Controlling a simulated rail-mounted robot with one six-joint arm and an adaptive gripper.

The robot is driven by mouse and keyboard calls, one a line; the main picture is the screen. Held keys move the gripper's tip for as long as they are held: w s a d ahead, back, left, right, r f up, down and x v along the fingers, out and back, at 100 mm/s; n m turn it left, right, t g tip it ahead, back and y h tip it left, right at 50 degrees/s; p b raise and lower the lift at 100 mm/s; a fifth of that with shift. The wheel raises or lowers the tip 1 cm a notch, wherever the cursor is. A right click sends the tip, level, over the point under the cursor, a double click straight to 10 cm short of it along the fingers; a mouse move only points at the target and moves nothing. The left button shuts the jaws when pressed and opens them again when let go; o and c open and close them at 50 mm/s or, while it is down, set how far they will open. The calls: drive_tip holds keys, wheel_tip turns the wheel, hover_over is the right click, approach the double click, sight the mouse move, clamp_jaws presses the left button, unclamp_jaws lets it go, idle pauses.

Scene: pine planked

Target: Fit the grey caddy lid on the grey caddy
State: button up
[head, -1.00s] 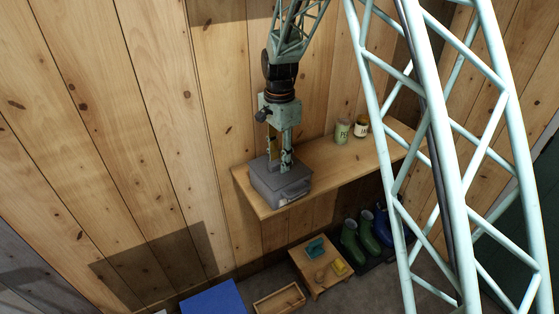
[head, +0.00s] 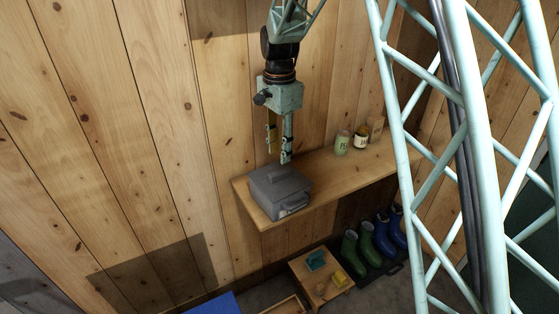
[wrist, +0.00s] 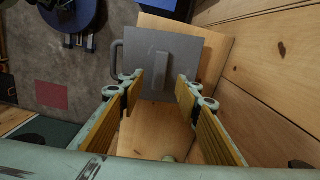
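The grey caddy (head: 284,202) stands on the left end of the wooden shelf, with a handle on its front side. The grey caddy lid (head: 272,181) lies on top of the caddy and looks flush with its edges. In the wrist view the lid (wrist: 187,60) is a grey square with a raised bar grip, and the caddy's side handle sticks out at left. My gripper (head: 279,158) is above the lid, apart from it. In the wrist view my gripper (wrist: 160,95) has its two fingers spread, with nothing between them.
Jars (head: 342,142) stand further right on the shelf (head: 345,170). Below are a small wooden table (head: 318,285) with small items, and green and blue boots (head: 368,240). The plank wall is close behind the shelf.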

drive_tip(key=shift+r, duration=1.5)
drive_tip(key=s+d+r+n+t+b, duration=0.1)
drive_tip(key=s+d+r+n+b, duration=0.1)
drive_tip(key=s+d+r, duration=0.45)
drive_tip(key=s+d+r+n+b, duration=0.1)
drive_tip(key=s+d+r+n, duration=0.15)
drive_tip(key=s, duration=0.65)
drive_tip(key=s+d+r+n+t+b, duration=0.1)
drive_tip(key=s+d+r+b, duration=0.1)
drive_tip(key=s+d+r, duration=0.4)
drive_tip(key=s+d+f+n+t+b, duration=0.1)
drive_tip(key=s+d+f+n+b, duration=0.1)
drive_tip(key=s, duration=1.2)
drive_tip(key=s+d+f+n+t+b, duration=0.1)
drive_tip(key=s+d+f+n+b, duration=0.1)
drive_tip(key=s, duration=1.2)
drive_tip(key=d+f+n, duration=0.1)
drive_tip(key=d+f, duration=0.1)
drive_tip(key=d, duration=0.1)
drive_tip(key=shift+s, duration=0.2)
